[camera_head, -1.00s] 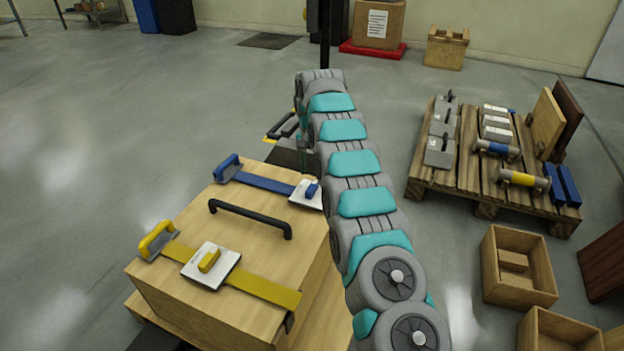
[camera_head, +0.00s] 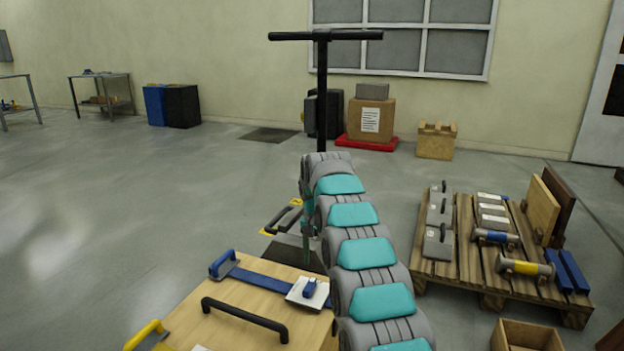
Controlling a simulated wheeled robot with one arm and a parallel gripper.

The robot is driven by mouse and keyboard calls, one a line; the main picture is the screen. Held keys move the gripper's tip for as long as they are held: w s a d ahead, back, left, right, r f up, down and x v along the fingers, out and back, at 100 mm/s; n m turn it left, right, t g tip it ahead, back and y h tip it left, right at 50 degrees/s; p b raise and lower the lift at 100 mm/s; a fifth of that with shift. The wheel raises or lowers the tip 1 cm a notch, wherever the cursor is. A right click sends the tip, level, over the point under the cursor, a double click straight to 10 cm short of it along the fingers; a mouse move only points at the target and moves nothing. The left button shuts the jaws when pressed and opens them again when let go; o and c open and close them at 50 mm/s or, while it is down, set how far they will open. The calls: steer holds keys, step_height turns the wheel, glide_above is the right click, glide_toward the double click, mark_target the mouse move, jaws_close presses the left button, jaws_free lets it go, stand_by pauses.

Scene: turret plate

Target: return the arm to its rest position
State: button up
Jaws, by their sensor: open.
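My grey and teal arm stretches from the bottom right of centre up and away, past the right side of a wooden case (camera_head: 190,325). Its far end is bent near the base of a black T-handled pole (camera_head: 322,85). The case has a black handle (camera_head: 245,318), a blue strap (camera_head: 265,281) and a yellow clamp handle (camera_head: 145,335) on top.
A pallet (camera_head: 465,270) with grey blocks, rollers and boards stands at right. An open wooden box (camera_head: 527,335) is at lower right. A cardboard box (camera_head: 370,120) on a red base stands by the back wall. The floor at left is clear.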

steer(key=s+d+r+n, duration=0.1)
steer(key=s+d+r, duration=0.2)
steer(key=s, duration=0.5)
steer(key=s+d+r+n, duration=0.1)
steer(key=s+d+r, duration=0.25)
steer(key=s, duration=0.55)
steer(key=s+d+r, duration=0.3)
steer(key=s+r, duration=0.1)
steer(key=s, duration=0.4)
steer(key=s+d+f+n, duration=0.1)
steer(key=s+d+f, duration=0.1)
steer(key=s, duration=1.2)
steer(key=s+d+f+n+g, duration=0.1)
steer(key=s+f, duration=0.3)
steer(key=s, duration=1.1)
steer(key=shift+s+d+f+g, duration=0.15)
steer(key=shift+d+g, duration=0.15)
steer(key=shift+d, duration=0.4)
